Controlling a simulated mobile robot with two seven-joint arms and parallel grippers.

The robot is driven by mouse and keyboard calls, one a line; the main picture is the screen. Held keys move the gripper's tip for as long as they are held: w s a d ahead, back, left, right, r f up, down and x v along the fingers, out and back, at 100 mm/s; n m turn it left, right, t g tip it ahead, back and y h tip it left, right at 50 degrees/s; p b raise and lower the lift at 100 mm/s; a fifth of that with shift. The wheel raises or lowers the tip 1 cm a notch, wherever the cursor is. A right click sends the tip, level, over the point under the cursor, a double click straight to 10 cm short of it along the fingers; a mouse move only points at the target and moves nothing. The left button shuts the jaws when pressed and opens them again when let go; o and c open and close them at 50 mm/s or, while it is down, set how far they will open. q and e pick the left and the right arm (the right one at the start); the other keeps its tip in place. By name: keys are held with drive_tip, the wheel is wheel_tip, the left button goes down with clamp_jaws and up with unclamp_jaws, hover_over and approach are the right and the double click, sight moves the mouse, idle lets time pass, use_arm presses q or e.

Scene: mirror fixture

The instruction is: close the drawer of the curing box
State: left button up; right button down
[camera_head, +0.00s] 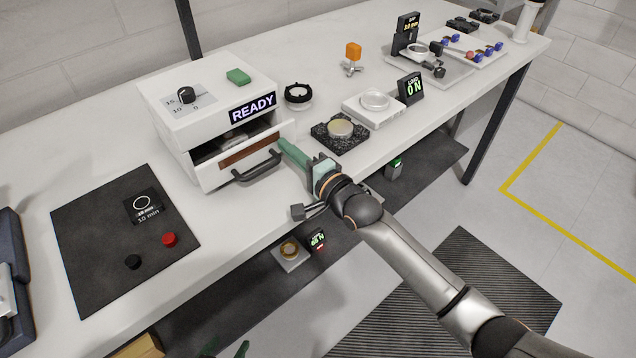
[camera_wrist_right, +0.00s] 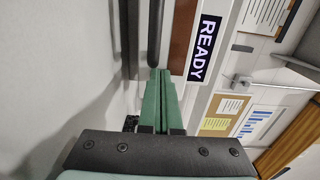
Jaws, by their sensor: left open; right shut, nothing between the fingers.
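The white curing box (camera_head: 215,100) stands on the bench with a lit READY display (camera_head: 253,108), which also shows in the wrist view (camera_wrist_right: 203,48). Its drawer (camera_head: 212,178) is partly pulled out, its dark interior showing above the front panel. The front has a brown strip (camera_head: 249,149) and a dark bar handle (camera_head: 258,168); the handle also shows in the wrist view (camera_wrist_right: 154,35). My right gripper (camera_head: 286,146) is shut and empty, its green fingertips beside the handle's right end; contact is unclear. My left gripper (camera_head: 226,348) is open, just showing at the bottom edge.
A dark mat (camera_head: 95,235) with a red and a black knob lies left of the box. A black ring (camera_head: 298,94), a dark stone pad (camera_head: 325,140) and a white scale (camera_head: 362,113) stand to the right. Bare bench lies before the drawer.

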sight(275, 137)
drive_tip(key=b+x, duration=0.2)
drive_tip(key=x, duration=0.2)
drive_tip(key=shift+w+a+f, duration=0.1)
drive_tip(key=shift+w+a, duration=0.1)
drive_tip(key=shift+r, duration=0.4)
use_arm(q)
drive_tip(key=shift+d+f, duration=0.3)
drive_tip(key=shift+f, duration=0.25)
drive_tip(key=shift+d+f, duration=0.25)
drive_tip(key=shift+f, duration=0.3)
use_arm(e)
drive_tip(key=shift+r, duration=0.1)
drive_tip(key=shift+s, duration=0.15)
